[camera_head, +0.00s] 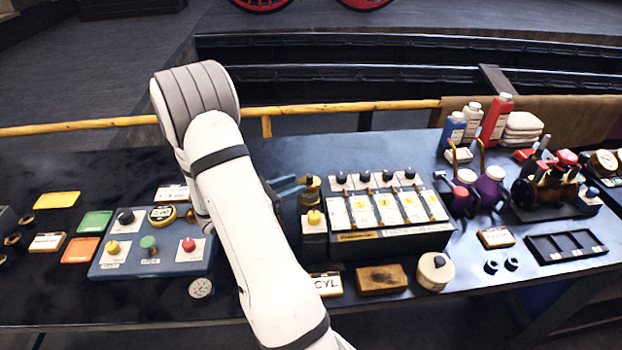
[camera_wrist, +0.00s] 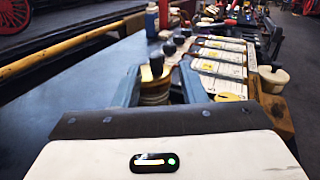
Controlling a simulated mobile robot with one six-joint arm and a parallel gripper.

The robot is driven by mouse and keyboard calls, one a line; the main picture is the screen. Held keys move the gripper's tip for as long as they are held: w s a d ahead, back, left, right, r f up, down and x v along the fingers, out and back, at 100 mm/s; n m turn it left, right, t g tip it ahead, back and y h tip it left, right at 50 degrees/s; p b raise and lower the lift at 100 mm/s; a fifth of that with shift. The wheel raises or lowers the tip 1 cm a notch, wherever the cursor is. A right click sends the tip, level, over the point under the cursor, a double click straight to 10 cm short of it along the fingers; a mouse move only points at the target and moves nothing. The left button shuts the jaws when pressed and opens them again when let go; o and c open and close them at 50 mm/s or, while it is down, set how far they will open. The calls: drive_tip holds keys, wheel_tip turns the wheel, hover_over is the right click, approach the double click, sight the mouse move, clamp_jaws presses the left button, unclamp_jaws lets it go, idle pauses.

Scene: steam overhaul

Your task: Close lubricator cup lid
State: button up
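The lubricator cup (camera_head: 311,190) is a small brass cylinder at the left end of the black lubricator box (camera_head: 390,242). In the wrist view, the brass cup (camera_wrist: 155,92) shows between my two fingers, with a dark knob and a tan piece at its top. I cannot tell clearly how the lid sits. My gripper (camera_head: 297,186) has blue-grey fingers pointing right at the cup, close to it. In the wrist view, my gripper (camera_wrist: 158,80) is open, with a gap on both sides of the cup. Its lower part is hidden by my gripper body.
The lubricator box carries several white plates with black knobs (camera_head: 366,178). A blue control panel (camera_head: 150,262) lies left of my arm. A yellow rail (camera_head: 350,106) runs behind the bench. Bottles (camera_head: 495,118) and oil cans (camera_head: 490,187) stand right. The bench behind the cup is clear.

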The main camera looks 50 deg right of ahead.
sight(307, 179)
drive_tip(key=shift+w+d+f+n, duration=0.15)
drive_tip(key=shift+d+f+n, duration=0.1)
drive_tip(key=shift+f+n, duration=0.05)
drive_tip(key=shift+d, duration=0.25)
drive_tip(key=p+x, duration=0.2)
drive_tip(key=x, duration=0.5)
drive_tip(key=shift+d+r, duration=0.1)
clamp_jaws()
